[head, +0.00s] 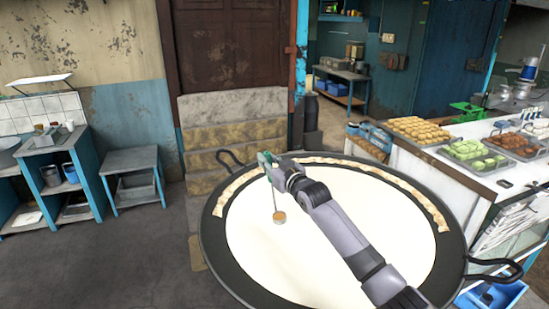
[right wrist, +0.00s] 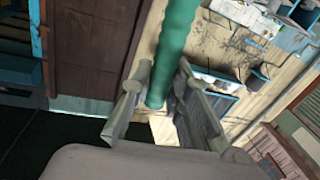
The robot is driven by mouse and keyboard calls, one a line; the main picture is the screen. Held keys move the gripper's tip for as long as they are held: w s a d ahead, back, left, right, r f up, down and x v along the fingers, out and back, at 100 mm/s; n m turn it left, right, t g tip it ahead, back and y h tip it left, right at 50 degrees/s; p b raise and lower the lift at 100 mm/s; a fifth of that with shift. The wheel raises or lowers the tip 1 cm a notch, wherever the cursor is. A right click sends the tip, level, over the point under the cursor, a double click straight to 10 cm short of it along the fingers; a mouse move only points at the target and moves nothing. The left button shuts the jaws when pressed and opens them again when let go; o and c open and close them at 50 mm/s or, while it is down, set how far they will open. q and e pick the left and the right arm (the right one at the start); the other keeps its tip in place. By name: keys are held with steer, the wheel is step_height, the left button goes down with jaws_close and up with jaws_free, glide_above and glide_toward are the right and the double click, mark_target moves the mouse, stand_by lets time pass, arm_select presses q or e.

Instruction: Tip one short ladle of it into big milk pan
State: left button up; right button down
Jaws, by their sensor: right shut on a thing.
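The big milk pan (head: 212,240) is wide, round and dark-rimmed, full of white milk (head: 300,265), with a tan crust along its far inner edge. My right gripper (head: 271,163) is over the far left part of the pan, shut on the green handle of a ladle (head: 280,218). The ladle's thin stem hangs down to a small round cup with a brownish top. I cannot tell if the cup touches the milk. In the right wrist view the green handle (right wrist: 176,45) passes between the fingers (right wrist: 163,78). My left gripper is not in view.
A counter (head: 470,180) at right bears trays of sweets (head: 418,130). A small side table (head: 130,160) and blue shelving (head: 55,165) stand at left. Stone steps (head: 232,120) lie behind the pan. Looped pan handles (head: 495,268) stick out. Floor at left is clear.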

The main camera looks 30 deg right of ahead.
arm_select(q)
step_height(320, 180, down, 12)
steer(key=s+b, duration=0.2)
steer(key=b, duration=1)
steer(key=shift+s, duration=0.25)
arm_select(e)
steer(key=a+f+n, duration=1.4)
steer(key=a+f, duration=0.1)
steer(key=a, duration=0.4)
steer(key=shift+w+f, duration=0.2)
steer(key=shift+w, duration=0.1)
